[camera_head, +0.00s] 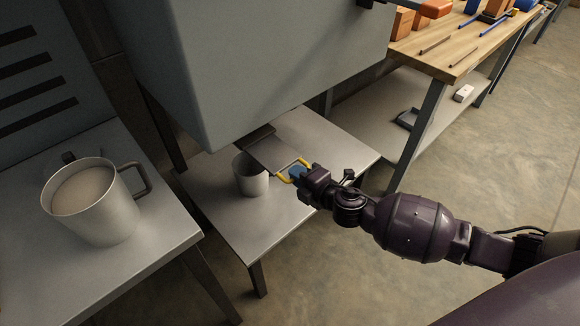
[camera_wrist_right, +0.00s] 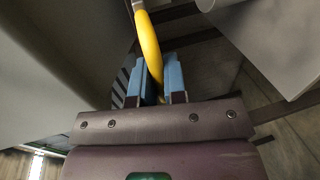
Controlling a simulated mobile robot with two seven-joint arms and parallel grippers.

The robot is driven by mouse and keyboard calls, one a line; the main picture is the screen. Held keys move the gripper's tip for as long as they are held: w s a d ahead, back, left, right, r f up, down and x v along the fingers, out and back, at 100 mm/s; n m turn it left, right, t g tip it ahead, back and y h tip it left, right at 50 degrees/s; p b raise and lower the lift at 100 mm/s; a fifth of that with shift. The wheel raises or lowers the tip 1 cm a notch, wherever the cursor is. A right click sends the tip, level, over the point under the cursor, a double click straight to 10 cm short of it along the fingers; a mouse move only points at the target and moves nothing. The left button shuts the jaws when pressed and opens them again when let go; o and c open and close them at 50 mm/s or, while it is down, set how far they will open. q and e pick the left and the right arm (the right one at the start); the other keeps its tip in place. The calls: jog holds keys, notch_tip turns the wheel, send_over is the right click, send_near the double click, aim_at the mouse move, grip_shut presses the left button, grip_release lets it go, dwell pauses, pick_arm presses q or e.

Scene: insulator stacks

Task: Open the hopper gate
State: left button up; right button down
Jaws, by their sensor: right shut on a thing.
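The hopper (camera_head: 270,60) is a large grey box at the top middle of the head view. Its gate (camera_head: 272,150) is a flat grey plate sticking out below the hopper's lower edge, with a yellow handle (camera_head: 284,175) at its outer end. My right gripper (camera_head: 297,172) has blue fingers and is shut on the yellow handle. In the right wrist view the yellow handle (camera_wrist_right: 149,45) runs between the blue fingers. A pale cup (camera_head: 249,177) stands on the low table beneath the hopper, partly hidden by the gate plate. My left gripper is not in view.
A large pot with a handle (camera_head: 110,215) holds pale material on the grey table at left. The low grey table (camera_head: 265,222) stands under the hopper. A wooden workbench (camera_head: 440,45) with tools is at upper right. The floor (camera_head: 500,150) at right is open.

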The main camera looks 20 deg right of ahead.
jog(key=shift+f+v, duration=0.25)
jog(key=shift+v, duration=0.85)
jog(key=c, duration=1.2)
grip_release()
jog(key=shift+s, duration=0.1)
jog(key=p+v, duration=0.1)
jog(key=v, duration=0.9)
jog(key=shift+s+d+r+p, duration=0.1)
jog(key=shift+s+p, duration=0.2)
jog(key=shift+p, duration=0.1)
